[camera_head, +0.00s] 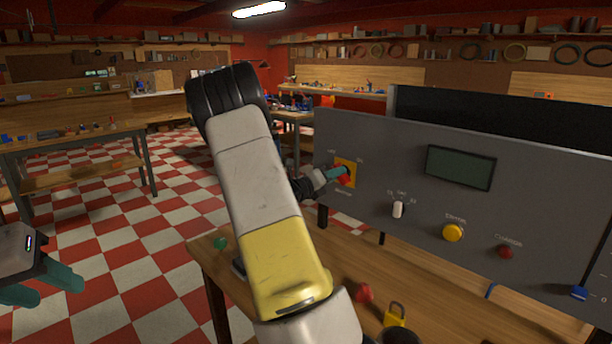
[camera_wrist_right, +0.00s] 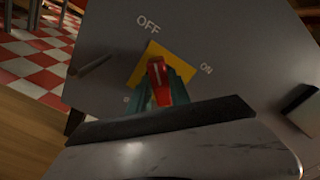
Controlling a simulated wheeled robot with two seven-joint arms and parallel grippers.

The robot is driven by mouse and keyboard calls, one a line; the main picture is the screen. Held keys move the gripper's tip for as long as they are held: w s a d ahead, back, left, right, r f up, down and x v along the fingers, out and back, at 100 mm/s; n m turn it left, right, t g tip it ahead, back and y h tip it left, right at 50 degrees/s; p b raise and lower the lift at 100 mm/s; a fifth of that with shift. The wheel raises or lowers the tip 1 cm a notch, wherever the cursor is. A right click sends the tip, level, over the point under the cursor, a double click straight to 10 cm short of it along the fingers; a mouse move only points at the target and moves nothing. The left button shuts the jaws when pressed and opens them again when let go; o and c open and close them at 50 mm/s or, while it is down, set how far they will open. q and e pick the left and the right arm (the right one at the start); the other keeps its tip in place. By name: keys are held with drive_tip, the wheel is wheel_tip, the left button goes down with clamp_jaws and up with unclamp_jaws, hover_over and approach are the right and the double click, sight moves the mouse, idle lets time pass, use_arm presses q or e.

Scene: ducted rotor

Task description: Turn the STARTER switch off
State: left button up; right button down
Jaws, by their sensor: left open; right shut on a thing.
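The grey control panel (camera_head: 375,145) stands on the workbench. Near its left end is a red switch handle (camera_wrist_right: 157,73) on a square yellow plate (camera_head: 347,168); the name printed below it is too small to read surely. In the right wrist view, OFF is printed above the plate and ON at its right. The handle's white line points up, roughly towards OFF. My right gripper (camera_head: 336,175) has its teal fingers shut on the handle, one on each side, partly hiding the plate. My left gripper (camera_head: 43,286) is open and empty at the far left, away from the panel.
The panel also carries a display (camera_head: 460,167), a white selector (camera_head: 398,209), a yellow button (camera_head: 452,232), a red button (camera_head: 505,251) and a blue slider knob (camera_head: 579,292). A padlock (camera_head: 395,316) and a red object (camera_head: 363,292) lie on the bench (camera_head: 335,262).

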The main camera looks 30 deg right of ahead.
drive_tip(key=c, duration=1.2)
unclamp_jaws()
drive_tip(key=v, duration=0.8)
drive_tip(key=shift+d, duration=0.1)
